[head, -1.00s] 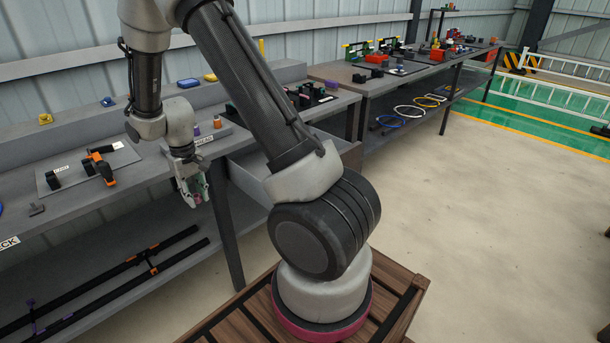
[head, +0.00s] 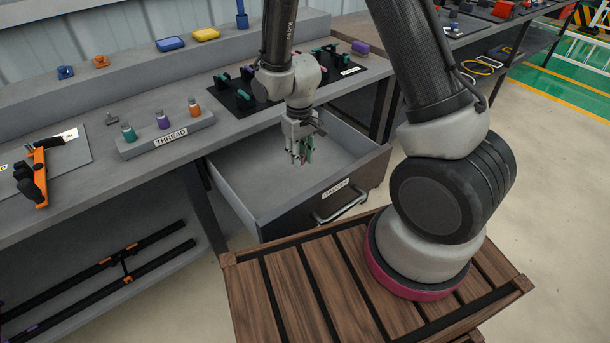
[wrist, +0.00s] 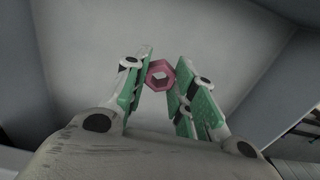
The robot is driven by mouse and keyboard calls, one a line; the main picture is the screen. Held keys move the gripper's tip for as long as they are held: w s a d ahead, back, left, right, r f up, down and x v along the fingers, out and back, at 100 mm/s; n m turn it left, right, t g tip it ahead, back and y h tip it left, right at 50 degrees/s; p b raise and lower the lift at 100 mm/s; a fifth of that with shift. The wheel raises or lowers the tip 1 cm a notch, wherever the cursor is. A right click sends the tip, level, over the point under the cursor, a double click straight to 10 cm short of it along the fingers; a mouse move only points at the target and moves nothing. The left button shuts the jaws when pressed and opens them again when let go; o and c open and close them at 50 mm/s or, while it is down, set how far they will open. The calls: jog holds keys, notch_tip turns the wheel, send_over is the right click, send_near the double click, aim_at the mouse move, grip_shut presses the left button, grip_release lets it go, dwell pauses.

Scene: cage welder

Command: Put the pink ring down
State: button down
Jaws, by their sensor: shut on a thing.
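The pink ring (wrist: 160,75), a small hexagonal ring with a hole through it, is held between the green-padded fingertips of my gripper (wrist: 163,82) in the wrist view. In the head view my gripper (head: 303,155) points down over the open drawer (head: 277,221); the ring is too small to make out clearly there. The wrist view shows the plain grey drawer floor (wrist: 100,45) behind the ring. I cannot tell the exact height of the ring above it.
The drawer has raised walls and a handle (head: 340,207) in front. On the bench stand a THREAD block (head: 165,143) with several coloured-handled gauges, and a black board (head: 350,75) with parts. The visible drawer floor looks empty.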

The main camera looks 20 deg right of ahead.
aim_at(301, 181)
notch_tip(301, 181, down, 8)
jog(key=shift+r, duration=0.1)
dwell(0.4)
jog(key=c, duration=1.2)
grip_release()
jog(key=shift+o, duration=0.2)
